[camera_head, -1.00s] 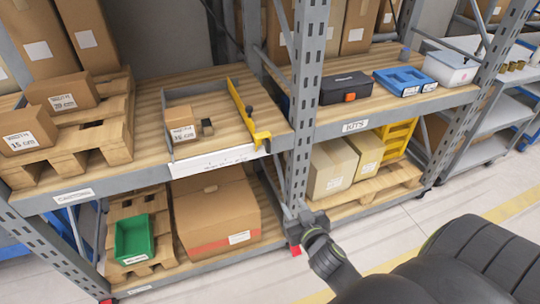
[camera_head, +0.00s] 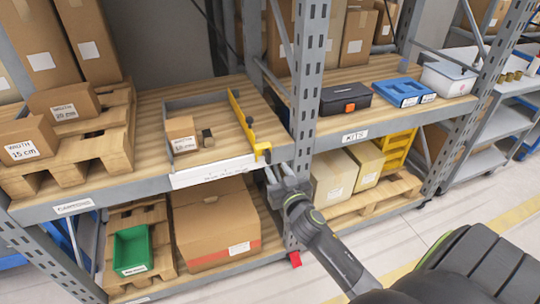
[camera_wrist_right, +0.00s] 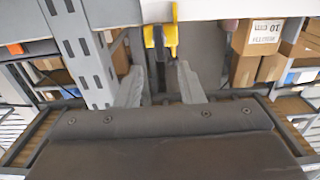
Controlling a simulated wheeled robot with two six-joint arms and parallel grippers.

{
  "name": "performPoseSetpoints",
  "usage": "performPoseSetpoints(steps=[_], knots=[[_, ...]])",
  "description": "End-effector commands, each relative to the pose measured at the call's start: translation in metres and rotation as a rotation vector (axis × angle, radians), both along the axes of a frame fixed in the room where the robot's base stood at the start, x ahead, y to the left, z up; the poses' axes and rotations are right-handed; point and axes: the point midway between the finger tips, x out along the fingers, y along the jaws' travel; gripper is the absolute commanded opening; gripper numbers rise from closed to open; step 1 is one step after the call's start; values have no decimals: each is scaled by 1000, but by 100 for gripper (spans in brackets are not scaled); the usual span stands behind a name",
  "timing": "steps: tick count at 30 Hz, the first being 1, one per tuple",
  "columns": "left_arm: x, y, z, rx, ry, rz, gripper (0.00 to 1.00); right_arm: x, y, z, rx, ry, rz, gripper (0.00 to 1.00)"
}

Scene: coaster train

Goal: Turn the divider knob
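The yellow divider (camera_head: 238,114) stands on the wooden shelf deck, running from back to front, with a yellow bracket at its front end. A small dark knob (camera_head: 250,120) shows on its right side. My right gripper (camera_head: 277,170) is just below and in front of the bracket, by the shelf's front edge. I see no contact. My left gripper is not in view.
A grey upright post (camera_head: 309,90) stands close right of my right gripper. A white label strip (camera_head: 214,170) lines the shelf front. The aisle floor (camera_head: 400,232) is clear.

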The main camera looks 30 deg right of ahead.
Motion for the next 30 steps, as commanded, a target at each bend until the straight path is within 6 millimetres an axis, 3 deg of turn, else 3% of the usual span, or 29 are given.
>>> performPoseSetpoints(steps=[3,10,24,30], knots=[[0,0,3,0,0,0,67,23,-6,2,-2,-1,1,35],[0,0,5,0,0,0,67,54,-13,0,-1,0,0,35],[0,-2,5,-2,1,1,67,65,-16,0,-1,0,0,35],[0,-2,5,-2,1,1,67,65,-16,0,0,0,0,11]])
